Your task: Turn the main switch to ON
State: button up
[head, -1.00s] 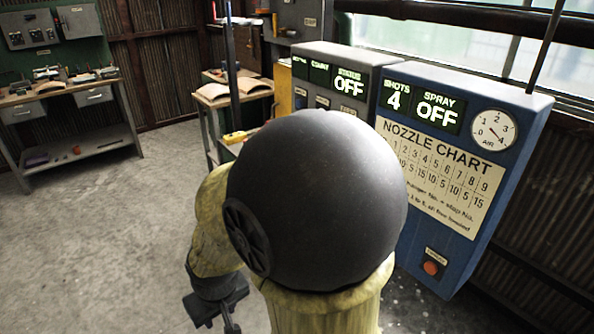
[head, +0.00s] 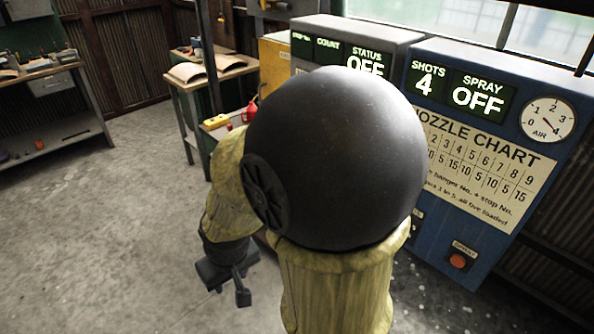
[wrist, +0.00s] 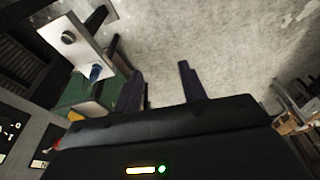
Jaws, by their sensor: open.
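I cannot make out the main switch for certain. The grey cabinet (head: 405,37) shows a STATUS display (head: 366,61) reading OFF. Most of its front is hidden behind my arm. My gripper (head: 228,280) hangs at the lower middle of the head view over bare floor, apart from the cabinets. In the wrist view my gripper (wrist: 160,85) has its two dark fingers spread, with nothing between them.
The blue cabinet (head: 440,245) on the right carries the NOZZLE CHART, an air gauge (head: 548,119) and an orange button (head: 457,261). A side table (head: 225,66) stands behind my arm. A workbench (head: 60,140) stands at far left. The floor (head: 110,250) at left is clear.

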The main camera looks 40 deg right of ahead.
jog(key=shift+o, duration=0.8)
jog(key=shift+w, duration=0.3)
jog(key=w+d+r+m+t+h+b, duration=0.1)
jog(key=w+d+m+t+h+b, duration=0.2)
jog(key=w, duration=0.8)
jog(key=w+d+m+t, duration=0.15)
jog(key=w+t, duration=0.35)
jog(key=w, duration=0.7)
jog(key=w+d+m+g+h+b, duration=0.1)
jog(key=w+d+m+h+b, duration=0.15)
jog(key=d+m+h, duration=0.5)
jog(key=s+d+f+m+g+h+b, duration=0.1)
jog(key=s+d+f+m+g+h, duration=0.1)
jog(key=s+g+h, duration=0.4)
jog(key=d+m+g+h, duration=0.1)
jog(key=d+g, duration=0.1)
jog(key=g, duration=0.1)
jog(key=shift+s+f, duration=0.15)
jog(key=shift+f, duration=0.05)
jog(key=shift+d+h, duration=0.1)
jog(key=shift+h, duration=0.15)
